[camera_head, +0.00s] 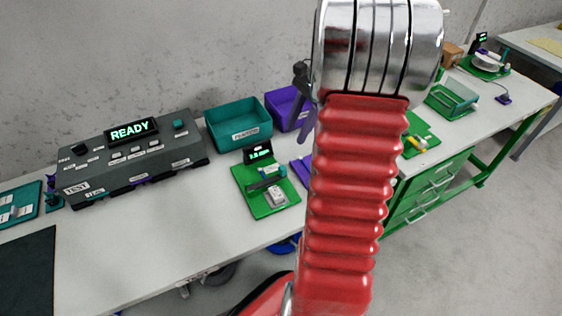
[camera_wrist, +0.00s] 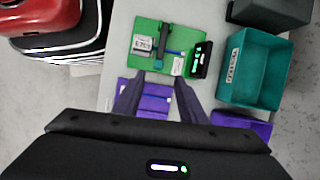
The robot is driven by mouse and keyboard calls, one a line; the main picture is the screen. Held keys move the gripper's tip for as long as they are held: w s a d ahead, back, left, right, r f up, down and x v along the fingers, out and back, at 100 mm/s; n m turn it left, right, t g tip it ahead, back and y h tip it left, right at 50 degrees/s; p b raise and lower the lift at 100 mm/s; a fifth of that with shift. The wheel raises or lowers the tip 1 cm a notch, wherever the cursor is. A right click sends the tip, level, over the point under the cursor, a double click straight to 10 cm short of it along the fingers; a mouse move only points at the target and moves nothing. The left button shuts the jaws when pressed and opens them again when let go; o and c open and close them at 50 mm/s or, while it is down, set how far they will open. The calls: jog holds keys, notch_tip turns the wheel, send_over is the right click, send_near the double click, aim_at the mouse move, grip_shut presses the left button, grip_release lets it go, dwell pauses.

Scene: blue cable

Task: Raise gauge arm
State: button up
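The gauge is a green board (camera_head: 255,203) on the white bench, with a small black lit display (camera_head: 258,153) at its back. Its dark gauge arm (camera_head: 266,184) lies across the board; how high it sits is hard to tell. In the wrist view the green board (camera_wrist: 148,33) is ahead of my fingertips, with the dark gauge arm (camera_wrist: 163,42), the display (camera_wrist: 201,60) and white labels. My gripper (camera_wrist: 158,77) is open, its two dark fingers apart near the board's edge. Nothing shows held between them. In the head view my arm hides most of the gripper.
A purple fixture (camera_wrist: 150,102) lies under my fingers. A teal bin (camera_head: 239,124) and a purple bin (camera_head: 285,107) stand behind the gauge. A grey test console (camera_head: 130,163) reading READY stands left. Other green fixtures stand right, including a green tray (camera_head: 452,98).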

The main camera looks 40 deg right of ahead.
aim_at(284, 167)
jog(key=shift+s+d+f+m, duration=0.2)
jog(key=shift+d+f+m, duration=0.15)
jog(key=shift+d, duration=0.3)
jog(key=x, duration=1.4)
jog(key=shift+a+r, duration=0.15)
jog(key=shift+c, duration=0.4)
jog(key=shift+w, duration=0.1)
grip_shut()
